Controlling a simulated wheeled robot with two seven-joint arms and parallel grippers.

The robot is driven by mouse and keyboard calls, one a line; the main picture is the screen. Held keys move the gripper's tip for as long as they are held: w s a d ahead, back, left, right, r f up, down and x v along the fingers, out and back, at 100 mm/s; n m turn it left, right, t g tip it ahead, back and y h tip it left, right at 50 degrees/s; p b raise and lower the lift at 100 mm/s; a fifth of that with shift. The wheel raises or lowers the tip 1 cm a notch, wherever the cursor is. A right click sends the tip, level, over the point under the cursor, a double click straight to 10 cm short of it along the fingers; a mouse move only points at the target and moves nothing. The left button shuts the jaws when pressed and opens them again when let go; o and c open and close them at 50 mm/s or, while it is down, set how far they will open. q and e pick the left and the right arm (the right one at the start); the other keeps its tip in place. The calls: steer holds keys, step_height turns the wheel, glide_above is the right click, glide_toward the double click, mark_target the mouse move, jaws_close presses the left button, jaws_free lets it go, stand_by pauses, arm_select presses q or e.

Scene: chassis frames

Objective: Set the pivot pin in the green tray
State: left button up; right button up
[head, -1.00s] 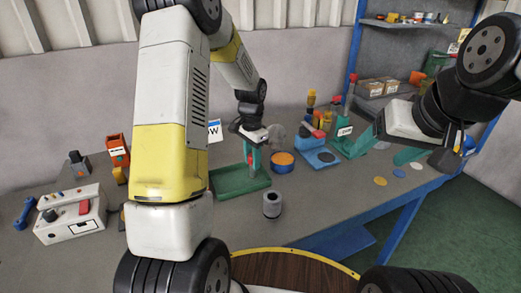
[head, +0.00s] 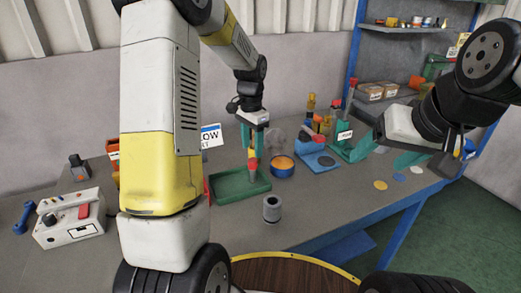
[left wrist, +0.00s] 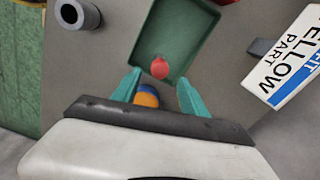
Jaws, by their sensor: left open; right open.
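The green tray (head: 240,192) lies on the bench, and it also shows in the left wrist view (left wrist: 150,45). My right gripper (head: 458,142) is open and empty over the bench's right end.
A grey hollow cylinder (head: 271,208) stands right of the tray. An orange and blue tub (head: 282,166) is behind it. A "yellow part" sign (left wrist: 290,60) stands near the tray. A control box (head: 72,220) sits at left. The front bench right of the cylinder is clear.

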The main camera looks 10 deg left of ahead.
arm_select(q)
steer(key=s+r+n+t+h, duration=0.1)
steer(key=s+r+n+t, duration=0.2)
steer(key=s+r, duration=0.95)
steer(key=s+r+n+t, duration=0.1)
steer(key=s+r+n, duration=0.1)
steer(key=s, duration=0.4)
steer(key=s+d+r+n+t+h, duration=0.1)
steer(key=s+n+t, duration=0.1)
steer(key=s, duration=0.4)
steer(key=shift+d+r+n, duration=0.3)
steer(key=shift+r, duration=0.1)
steer(key=shift+c, duration=0.3)
